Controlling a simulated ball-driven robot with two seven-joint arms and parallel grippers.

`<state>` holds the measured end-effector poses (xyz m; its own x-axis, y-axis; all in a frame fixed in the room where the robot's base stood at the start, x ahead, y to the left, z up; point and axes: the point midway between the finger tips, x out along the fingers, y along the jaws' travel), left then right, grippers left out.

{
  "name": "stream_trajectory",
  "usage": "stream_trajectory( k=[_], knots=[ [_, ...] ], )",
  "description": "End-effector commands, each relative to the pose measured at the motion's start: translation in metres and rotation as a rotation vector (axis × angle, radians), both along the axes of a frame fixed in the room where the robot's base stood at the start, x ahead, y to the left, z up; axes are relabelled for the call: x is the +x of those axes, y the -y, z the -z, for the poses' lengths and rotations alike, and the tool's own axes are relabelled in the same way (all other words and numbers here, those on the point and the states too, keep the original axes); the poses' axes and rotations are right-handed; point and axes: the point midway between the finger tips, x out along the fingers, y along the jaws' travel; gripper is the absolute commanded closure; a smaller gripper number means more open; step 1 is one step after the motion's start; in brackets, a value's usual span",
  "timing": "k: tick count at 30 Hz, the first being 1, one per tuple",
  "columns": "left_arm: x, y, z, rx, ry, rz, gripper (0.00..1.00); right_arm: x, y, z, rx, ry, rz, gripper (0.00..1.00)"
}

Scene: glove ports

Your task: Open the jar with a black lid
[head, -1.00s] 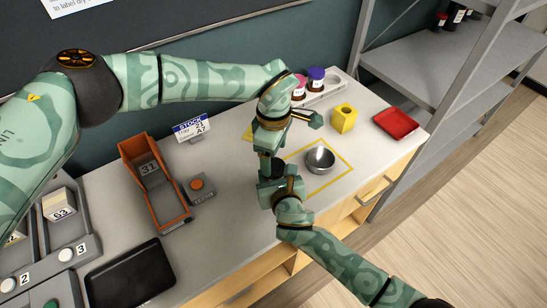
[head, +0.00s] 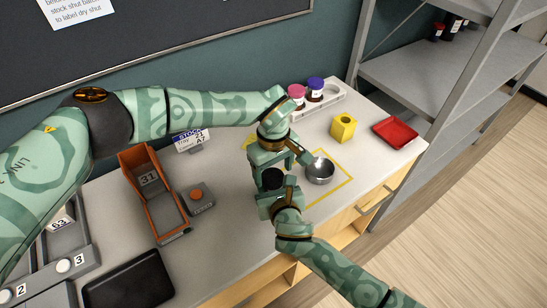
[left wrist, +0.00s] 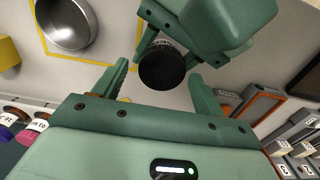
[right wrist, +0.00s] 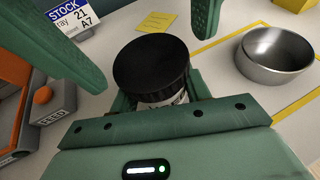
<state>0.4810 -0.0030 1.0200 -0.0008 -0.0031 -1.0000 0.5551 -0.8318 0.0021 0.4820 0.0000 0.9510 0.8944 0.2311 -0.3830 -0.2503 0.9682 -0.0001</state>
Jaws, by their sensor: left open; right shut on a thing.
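The jar's black lid (head: 273,178) shows between my two grippers in the head view. In the right wrist view the black lid (right wrist: 150,66) is on top of the jar (right wrist: 163,99), whose white label is partly hidden. My right gripper (head: 276,192) is shut on the jar body below the lid. My left gripper (head: 279,166) is open, close to the lid. In the left wrist view its fingers (left wrist: 160,92) are spread on either side of the lid, with no visible contact. Most of the jar body is hidden.
A metal bowl (head: 320,170) stands within the yellow outline, close right of the grippers. A rack (head: 325,103) holds pink- and purple-lidded jars. A yellow block (head: 343,127) and red tray (head: 396,133) are at right. An orange bin (head: 137,165) and button box (head: 198,197) are left.

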Motion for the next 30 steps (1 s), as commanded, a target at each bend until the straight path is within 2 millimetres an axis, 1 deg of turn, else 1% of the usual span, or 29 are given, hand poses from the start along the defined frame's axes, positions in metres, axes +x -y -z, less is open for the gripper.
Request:
stream_trajectory(
  k=[3,11,12,14,15,16,17,21,23,30],
  knots=[
    [-0.0002,0.0001,0.0091,0.000,0.000,0.000,0.29,-0.0004,-0.0002,0.0006,0.000,-0.001,-0.001,1.00],
    [0.0002,-0.0002,0.0112,0.001,0.001,-0.001,0.29,-0.0004,-0.0001,0.0005,0.000,-0.001,-0.001,1.00],
    [0.0001,-0.0002,0.0112,0.001,0.001,-0.001,0.32,-0.0004,-0.0001,0.0005,0.000,-0.001,-0.001,1.00],
    [0.0001,-0.0002,0.0111,0.001,0.001,-0.001,0.49,-0.0003,-0.0001,0.0004,0.000,-0.001,-0.001,1.00],
    [0.0002,-0.0001,0.0111,0.000,0.001,-0.001,0.60,-0.0004,-0.0002,0.0005,0.000,-0.001,-0.001,1.00],
    [0.0002,-0.0001,0.0110,0.000,0.001,-0.001,0.68,-0.0004,-0.0003,0.0005,0.000,-0.001,-0.001,1.00],
    [0.0002,0.0000,0.0110,0.000,0.001,0.000,0.74,-0.0006,-0.0005,0.0005,0.000,-0.001,-0.001,1.00],
    [0.0004,0.0004,0.0107,-0.001,0.002,-0.003,0.74,-0.0008,-0.0010,0.0004,0.001,-0.001,-0.003,1.00],
    [0.0004,0.0005,0.0105,-0.002,0.002,-0.036,0.74,-0.0010,-0.0013,0.0004,0.001,-0.001,-0.003,1.00],
    [0.0010,0.0005,0.0100,-0.002,0.002,-0.464,0.74,-0.0015,-0.0022,0.0003,0.002,-0.002,-0.004,1.00]
  ],
)
